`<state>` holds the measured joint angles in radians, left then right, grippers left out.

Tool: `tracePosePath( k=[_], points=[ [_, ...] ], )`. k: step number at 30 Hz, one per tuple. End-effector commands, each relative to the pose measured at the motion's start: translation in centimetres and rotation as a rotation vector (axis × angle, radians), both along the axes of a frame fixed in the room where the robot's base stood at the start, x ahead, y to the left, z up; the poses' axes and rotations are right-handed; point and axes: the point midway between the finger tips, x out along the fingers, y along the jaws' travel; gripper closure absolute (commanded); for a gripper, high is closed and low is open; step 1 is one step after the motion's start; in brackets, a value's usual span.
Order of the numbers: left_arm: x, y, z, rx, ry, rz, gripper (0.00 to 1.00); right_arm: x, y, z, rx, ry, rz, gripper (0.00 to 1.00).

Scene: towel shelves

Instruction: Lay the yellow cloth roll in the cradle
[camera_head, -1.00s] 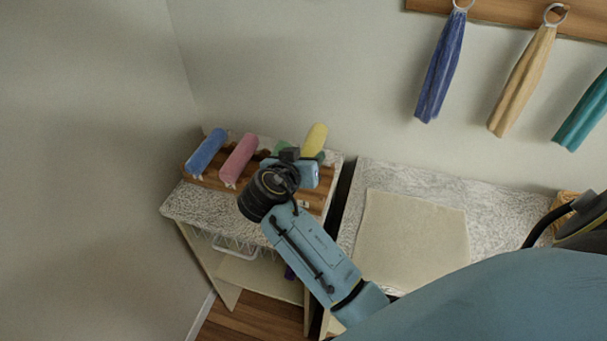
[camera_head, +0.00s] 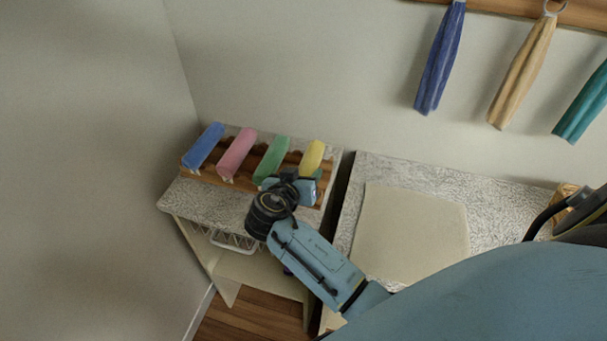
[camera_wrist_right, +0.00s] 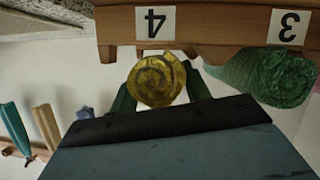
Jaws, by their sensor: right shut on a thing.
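The yellow cloth roll (camera_head: 313,157) is at the right end of the wooden cradle (camera_head: 245,183), in line with its last slot. My right gripper (camera_head: 306,178) is shut on its near end. In the right wrist view, which is upside down, the yellow roll's spiral end (camera_wrist_right: 157,80) sits between the two dark green fingers. The cradle's front board (camera_wrist_right: 225,25) with the label 4 (camera_wrist_right: 155,22) is close to it. I cannot tell whether the roll touches the slot. My left gripper is not in view.
Blue (camera_head: 203,146), pink (camera_head: 237,154) and green (camera_head: 272,160) rolls lie in the other slots. The cradle stands on a speckled shelf top (camera_head: 215,202). A beige mat (camera_head: 410,235) lies on the counter to the right. Towels (camera_head: 440,60) hang on the wall.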

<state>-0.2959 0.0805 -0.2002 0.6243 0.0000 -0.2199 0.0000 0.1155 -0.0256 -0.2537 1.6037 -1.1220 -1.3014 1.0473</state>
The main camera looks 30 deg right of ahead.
Motion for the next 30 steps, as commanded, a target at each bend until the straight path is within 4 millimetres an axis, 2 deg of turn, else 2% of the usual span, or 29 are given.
tracePosePath(
  k=[3,4,9,17,22,30],
  points=[
    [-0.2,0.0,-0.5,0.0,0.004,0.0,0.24,0.0,0.0,-0.5,0.0,0.0,0.0,0.75],
    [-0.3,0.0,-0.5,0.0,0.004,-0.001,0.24,0.0,0.0,-0.4,0.0,0.0,0.0,0.5],
    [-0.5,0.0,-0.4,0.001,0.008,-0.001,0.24,0.0,0.0,-0.3,0.0,0.0,0.0,0.31],
    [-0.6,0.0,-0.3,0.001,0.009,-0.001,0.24,0.0,0.0,-0.2,0.001,0.001,0.001,0.31],
    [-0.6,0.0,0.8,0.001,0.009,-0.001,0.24,-0.1,0.2,0.9,0.002,0.0,0.002,0.31],
    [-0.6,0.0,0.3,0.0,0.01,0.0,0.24,-3.5,5.0,2.8,0.006,0.0,0.001,0.31]
  ],
)
